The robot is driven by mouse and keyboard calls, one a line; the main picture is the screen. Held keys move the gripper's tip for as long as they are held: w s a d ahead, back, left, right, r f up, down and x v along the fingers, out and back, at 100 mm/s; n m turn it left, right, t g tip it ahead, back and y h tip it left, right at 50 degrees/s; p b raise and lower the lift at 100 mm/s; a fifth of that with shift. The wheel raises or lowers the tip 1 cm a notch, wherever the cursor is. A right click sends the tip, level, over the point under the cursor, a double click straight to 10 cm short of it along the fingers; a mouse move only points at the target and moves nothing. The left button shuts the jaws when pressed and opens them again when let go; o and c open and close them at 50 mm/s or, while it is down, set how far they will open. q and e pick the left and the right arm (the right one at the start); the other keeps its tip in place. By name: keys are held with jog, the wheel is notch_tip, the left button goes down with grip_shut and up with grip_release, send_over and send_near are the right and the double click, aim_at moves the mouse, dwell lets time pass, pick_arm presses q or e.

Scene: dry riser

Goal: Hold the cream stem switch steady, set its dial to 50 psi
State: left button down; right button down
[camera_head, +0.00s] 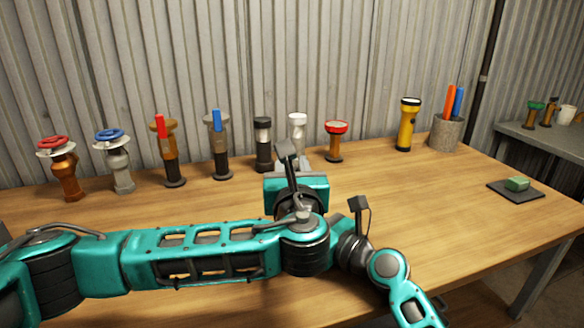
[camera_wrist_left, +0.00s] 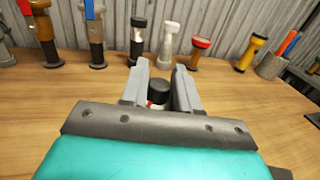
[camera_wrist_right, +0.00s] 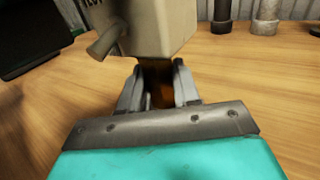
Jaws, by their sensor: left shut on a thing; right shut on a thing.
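The cream stem switch (camera_wrist_right: 165,28) shows close up in the right wrist view, as a cream box with a stub on its left side and a copper-brown stem (camera_wrist_right: 157,88) below. My right gripper (camera_wrist_right: 159,75) is shut on that stem. In the left wrist view my left gripper (camera_wrist_left: 160,78) is shut around a black round knob (camera_wrist_left: 159,91), which looks like the dial; a little white and red shows under it. Its setting cannot be read. In the head view my left arm hides the switch, and my right gripper is hidden too.
A row of valves and fittings stands along the back, including a red-wheel valve (camera_head: 57,168), a blue-wheel valve (camera_head: 114,160) and a white-topped fitting (camera_head: 297,130). A yellow torch (camera_head: 407,125), a pen pot (camera_head: 446,134) and a dark pad (camera_head: 504,192) are at right.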

pick_arm(q)
jog(key=shift+a+h, duration=0.1)
jog(key=shift+h, duration=0.2)
jog(key=m+h, duration=0.2)
jog(key=h, duration=0.2)
jog(key=m+g+h, duration=0.1)
jog(key=m+h, duration=0.2)
jog(key=h, duration=0.1)
jog(key=shift+a+m+g, duration=0.1)
jog(key=shift+m+g, duration=0.2)
jog(key=m+g+h, duration=0.2)
jog(key=m+h, duration=0.1)
jog(key=h, duration=0.1)
jog(key=shift+w+g, duration=0.1)
jog(key=shift+g, duration=0.3)
jog(key=shift+m+g+h, duration=1.8)
jog(key=shift+g, duration=0.1)
jog(key=shift+d+m+g+h, duration=0.2)
jog(key=shift+m+g+h, duration=0.1)
jog(key=shift+g, duration=0.1)
jog(key=c, duration=1)
grip_release()
jog(key=shift+o, duration=0.2)
jog(key=shift+a, duration=0.1)
